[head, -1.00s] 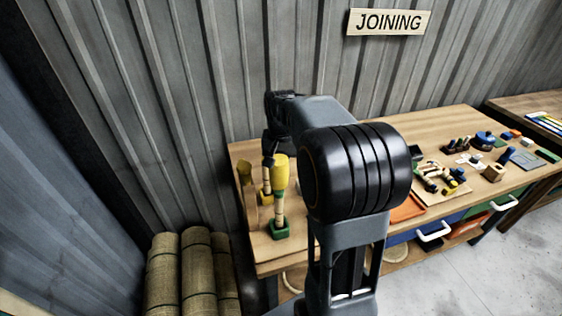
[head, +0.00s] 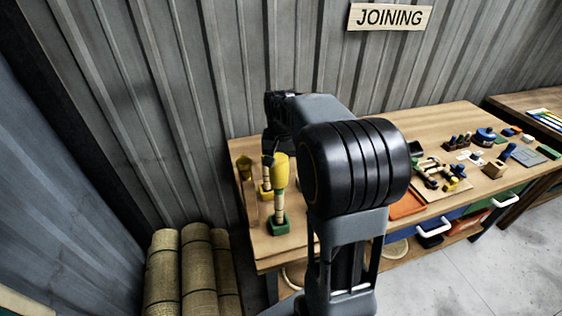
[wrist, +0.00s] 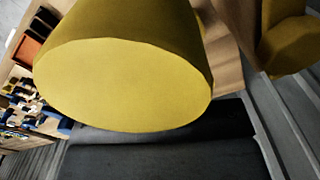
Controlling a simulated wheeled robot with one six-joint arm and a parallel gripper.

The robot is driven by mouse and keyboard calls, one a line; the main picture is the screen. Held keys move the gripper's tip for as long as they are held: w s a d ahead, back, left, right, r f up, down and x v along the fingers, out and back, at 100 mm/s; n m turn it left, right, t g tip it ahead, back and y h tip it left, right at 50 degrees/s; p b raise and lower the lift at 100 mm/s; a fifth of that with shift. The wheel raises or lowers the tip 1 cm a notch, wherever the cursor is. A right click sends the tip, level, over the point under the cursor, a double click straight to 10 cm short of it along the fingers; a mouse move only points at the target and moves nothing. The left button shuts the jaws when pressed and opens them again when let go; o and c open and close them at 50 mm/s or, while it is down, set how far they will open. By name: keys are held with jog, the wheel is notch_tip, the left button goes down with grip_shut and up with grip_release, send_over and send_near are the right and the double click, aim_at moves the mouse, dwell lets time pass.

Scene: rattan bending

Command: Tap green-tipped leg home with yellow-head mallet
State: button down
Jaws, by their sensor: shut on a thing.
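My gripper (head: 270,150) is shut on the yellow-head mallet; the fingers and handle are largely hidden. The mallet's yellow head (head: 280,172) hangs just above or on the top of the green-tipped leg (head: 279,208); I cannot tell whether they touch. This tan leg stands upright in a green block (head: 279,227), with green showing just under the head. In the wrist view the flat round face of the mallet head (wrist: 125,85) fills much of the picture.
Another yellow piece (head: 244,168) stands behind to the left, and a yellow block (head: 265,190) is close behind the leg. Small parts, an orange tray (head: 408,206) and a blue post (head: 507,152) lie right. Rattan rolls (head: 196,265) stand left of the bench.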

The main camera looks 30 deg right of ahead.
jog(key=shift+r, duration=0.75)
jog(key=shift+p, duration=0.3)
notch_tip(320, 180, up, 5)
jog(key=p, duration=0.4)
